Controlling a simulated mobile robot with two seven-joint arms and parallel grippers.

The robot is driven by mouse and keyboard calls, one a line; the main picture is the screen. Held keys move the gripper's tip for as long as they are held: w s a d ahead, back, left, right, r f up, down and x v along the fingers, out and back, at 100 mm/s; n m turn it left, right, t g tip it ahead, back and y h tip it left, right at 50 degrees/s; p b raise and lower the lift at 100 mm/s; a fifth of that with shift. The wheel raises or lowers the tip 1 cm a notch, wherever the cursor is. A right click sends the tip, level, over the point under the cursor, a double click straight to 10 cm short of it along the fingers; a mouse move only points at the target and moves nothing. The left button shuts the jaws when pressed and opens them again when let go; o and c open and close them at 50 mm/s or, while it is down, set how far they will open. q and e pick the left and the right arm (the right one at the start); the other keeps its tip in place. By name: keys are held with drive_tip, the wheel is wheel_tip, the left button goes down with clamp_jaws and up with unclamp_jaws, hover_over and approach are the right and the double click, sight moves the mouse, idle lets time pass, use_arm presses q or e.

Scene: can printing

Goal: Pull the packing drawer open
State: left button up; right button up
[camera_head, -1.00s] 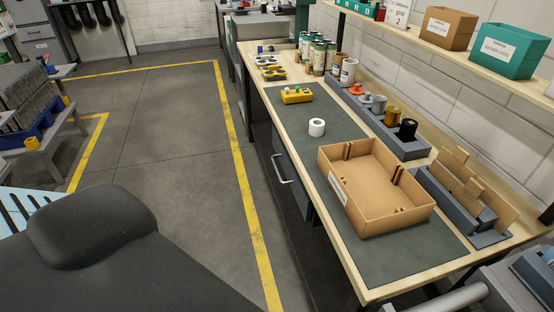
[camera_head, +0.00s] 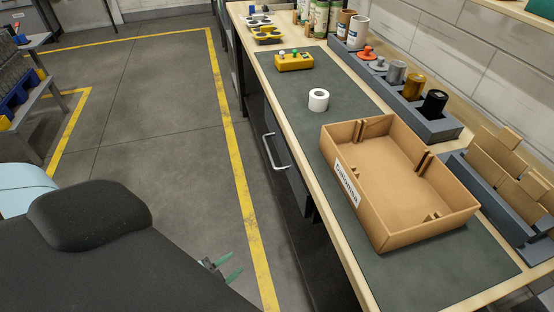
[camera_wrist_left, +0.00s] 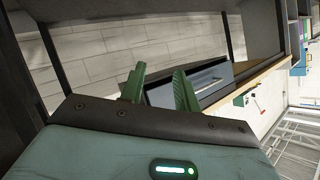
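The packing drawer (camera_head: 288,178) is under the long workbench, with a dark front and a pale bar handle (camera_head: 271,152). It looks shut. In the left wrist view the drawer front (camera_wrist_left: 194,82) shows beyond my fingers. My left gripper (camera_head: 231,267), with green fingers, is low over the floor, short of the drawer and apart from its handle. In the left wrist view the fingers of this gripper (camera_wrist_left: 158,88) stand apart with nothing between them. My right gripper is not in view.
The floor (camera_head: 160,130) left of the bench is clear, with yellow lines.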

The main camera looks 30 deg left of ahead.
use_arm(q)
drive_tip(key=w+a+m+t+h+b, duration=0.1)
drive_tip(key=w+a+m+t+b, duration=0.45)
drive_tip(key=w, duration=0.85)
drive_tip(key=m+h+b, duration=0.5)
drive_tip(key=m+b, duration=0.3)
drive_tip(key=m, duration=0.1)
approach(269, 151)
drive_tip(key=x, duration=0.3)
drive_tip(key=shift+n+t, duration=0.35)
drive_tip(key=shift+f+x, duration=0.15)
drive_tip(key=shift+x, duration=1)
drive_tip(key=shift+f+x, duration=0.2)
drive_tip(key=shift+x, duration=0.95)
drive_tip(key=shift+f+x, duration=0.15)
drive_tip(key=shift+x, duration=1)
drive_tip(key=shift+d, duration=0.1)
clamp_jaws()
